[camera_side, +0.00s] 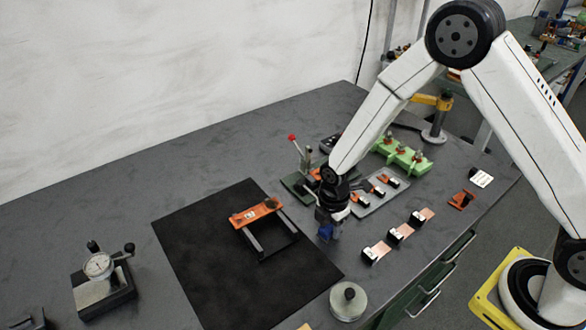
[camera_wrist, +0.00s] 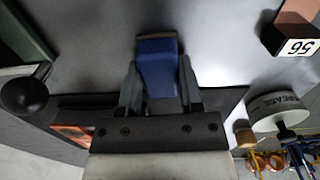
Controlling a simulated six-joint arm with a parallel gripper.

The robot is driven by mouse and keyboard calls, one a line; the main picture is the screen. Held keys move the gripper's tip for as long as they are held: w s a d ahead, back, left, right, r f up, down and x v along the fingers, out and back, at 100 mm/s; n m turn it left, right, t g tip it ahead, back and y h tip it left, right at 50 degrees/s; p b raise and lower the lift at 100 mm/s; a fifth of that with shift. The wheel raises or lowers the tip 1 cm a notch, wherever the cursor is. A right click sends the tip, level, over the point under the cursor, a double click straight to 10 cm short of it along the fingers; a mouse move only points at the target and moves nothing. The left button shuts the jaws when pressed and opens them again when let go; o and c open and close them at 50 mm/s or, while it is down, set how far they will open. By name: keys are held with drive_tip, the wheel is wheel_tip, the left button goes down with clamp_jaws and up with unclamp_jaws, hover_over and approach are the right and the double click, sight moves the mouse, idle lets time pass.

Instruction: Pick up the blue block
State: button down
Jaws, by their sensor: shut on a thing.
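The blue block (camera_side: 326,231) is between the fingers of my gripper (camera_side: 324,226), low over the grey bench, just right of the black mat. In the wrist view the blue block (camera_wrist: 158,68) stands out past the two dark fingers of my gripper (camera_wrist: 160,85), one on each side of it. My gripper is shut on it. I cannot tell whether the block touches the bench top. Its lower part is hidden by the fingers in the side view.
The black mat (camera_side: 195,255) carries an orange-topped frame (camera_side: 257,212). Copper pieces with black blocks (camera_side: 375,252) lie to the right of my gripper. A round tin (camera_side: 348,301) stands in front. A dial gauge (camera_side: 98,268) stands at left. A red-knobbed lever tool (camera_side: 299,150) stands behind.

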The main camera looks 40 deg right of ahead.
drive_tip(key=shift+r, duration=0.1)
idle(0.3)
drive_tip(key=shift+r, duration=0.8)
drive_tip(key=s+d+r, duration=0.2)
drive_tip(key=s+r, duration=0.9)
drive_tip(key=s, duration=0.2)
drive_tip(key=shift+s, duration=0.4)
